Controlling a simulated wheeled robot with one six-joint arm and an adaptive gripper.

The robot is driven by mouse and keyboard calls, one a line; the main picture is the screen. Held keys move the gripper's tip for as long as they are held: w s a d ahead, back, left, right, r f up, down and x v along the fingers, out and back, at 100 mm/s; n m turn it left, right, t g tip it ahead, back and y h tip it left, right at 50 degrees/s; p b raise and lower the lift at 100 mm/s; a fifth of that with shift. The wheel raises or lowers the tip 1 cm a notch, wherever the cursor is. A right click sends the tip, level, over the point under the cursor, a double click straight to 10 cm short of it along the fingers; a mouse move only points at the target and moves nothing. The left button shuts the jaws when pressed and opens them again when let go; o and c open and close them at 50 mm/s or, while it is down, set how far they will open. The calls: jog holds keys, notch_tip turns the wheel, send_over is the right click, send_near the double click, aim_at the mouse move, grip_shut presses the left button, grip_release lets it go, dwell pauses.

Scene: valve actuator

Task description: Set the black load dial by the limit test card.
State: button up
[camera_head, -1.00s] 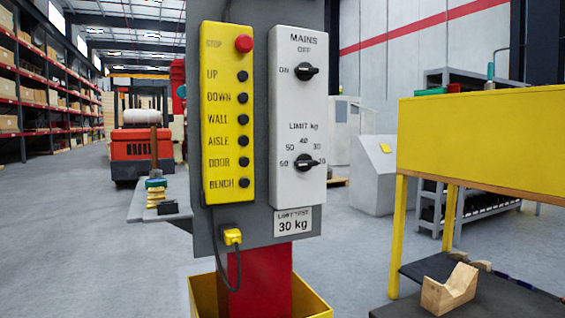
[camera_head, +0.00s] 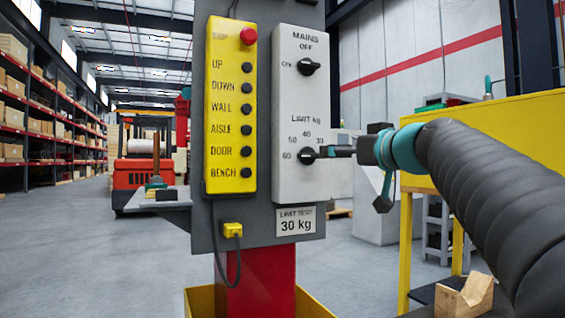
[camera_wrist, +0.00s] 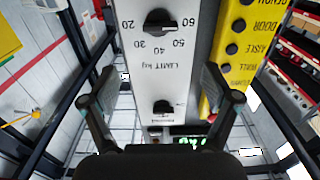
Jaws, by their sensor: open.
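The black load dial (camera_head: 307,155) is the lower knob on the white panel (camera_head: 287,190), under "LIMIT kg". Its bar lies about level; I cannot tell which end is the pointer. The wrist view shows the dial (camera_wrist: 160,22) upside down, with marks 20 to 60 around it. The limit test card (camera_head: 296,221) below the panel reads 30 kg. My gripper (camera_head: 338,152) is just right of the dial in the head view and hides the 20 mark. In the wrist view my gripper (camera_wrist: 158,78) has its fingers wide apart, empty, with the dial beyond them.
The black MAINS knob (camera_head: 307,67) sits above the dial. A yellow button box (camera_head: 231,105) with a red stop button (camera_head: 248,36) stands close to the left. A yellow cabinet (camera_head: 500,115) and a wooden block (camera_head: 465,296) are at the right.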

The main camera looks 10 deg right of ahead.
aim_at(312, 154)
jog(key=p+x, duration=0.2)
jog(key=x, duration=1.1)
jog(key=shift+w+a+f, duration=0.1)
jog(key=shift+w, duration=0.05)
jog(key=c, duration=1.1)
